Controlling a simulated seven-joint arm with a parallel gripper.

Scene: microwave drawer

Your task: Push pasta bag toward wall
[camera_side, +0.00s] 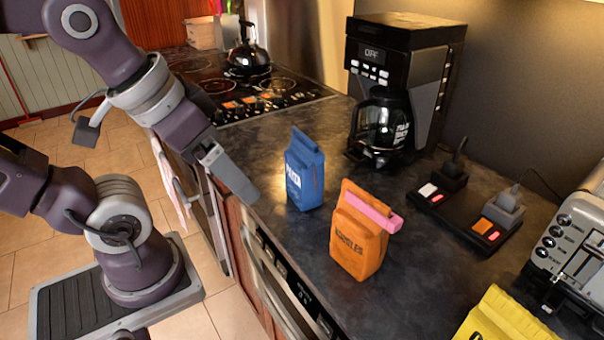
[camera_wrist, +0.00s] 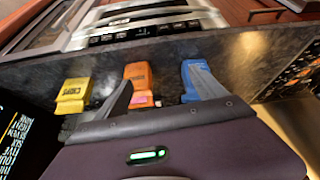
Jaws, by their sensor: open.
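The blue pasta bag (camera_side: 305,175) stands upright on the dark countertop, near its front edge, with its label readable in the side view. It also shows in the wrist view (camera_wrist: 201,80), at the right finger. My gripper (camera_side: 249,193) is open and empty, at the counter's front edge, left of the pasta bag, with a visible gap in the side view. In the wrist view its two fingers (camera_wrist: 163,82) are spread apart. The wall (camera_side: 517,70) rises behind the coffee maker, across the counter from my gripper.
An orange noodles bag (camera_side: 357,240) with a pink clip stands right of the pasta bag. A yellow chips bag (camera_wrist: 73,92) stands farther along. A coffee maker (camera_side: 405,85), a power strip (camera_side: 465,220) and a toaster (camera_side: 580,245) line the wall side. A kettle (camera_side: 248,60) sits on the stove.

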